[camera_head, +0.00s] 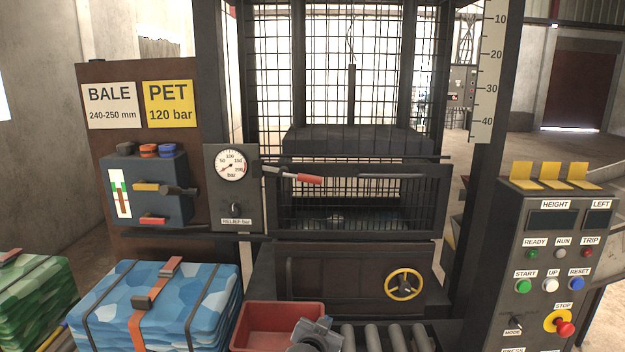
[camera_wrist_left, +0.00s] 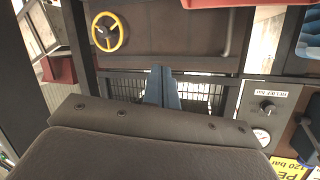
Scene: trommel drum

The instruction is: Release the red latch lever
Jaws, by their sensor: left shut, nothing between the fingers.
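The red latch lever (camera_head: 308,179) has a red grip on a dark arm. It sits at the upper left of the dark press door (camera_head: 282,215), tilted slightly down to the right. My left gripper (camera_head: 323,324) is low at the bottom edge of the head view, well below the lever and apart from it. In the left wrist view, which is turned upside down, its blue-grey fingers (camera_wrist_left: 162,88) are together and empty in front of the door. I cannot make out the lever there. My right gripper is not in view.
A red bin (camera_head: 268,309) and rollers (camera_head: 373,338) lie low near my left gripper. A yellow handwheel (camera_head: 404,285) is on the lower panel. A gauge box (camera_head: 232,215) stands left of the lever, a control console (camera_head: 545,230) at right. Blue bale (camera_head: 205,300) at lower left.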

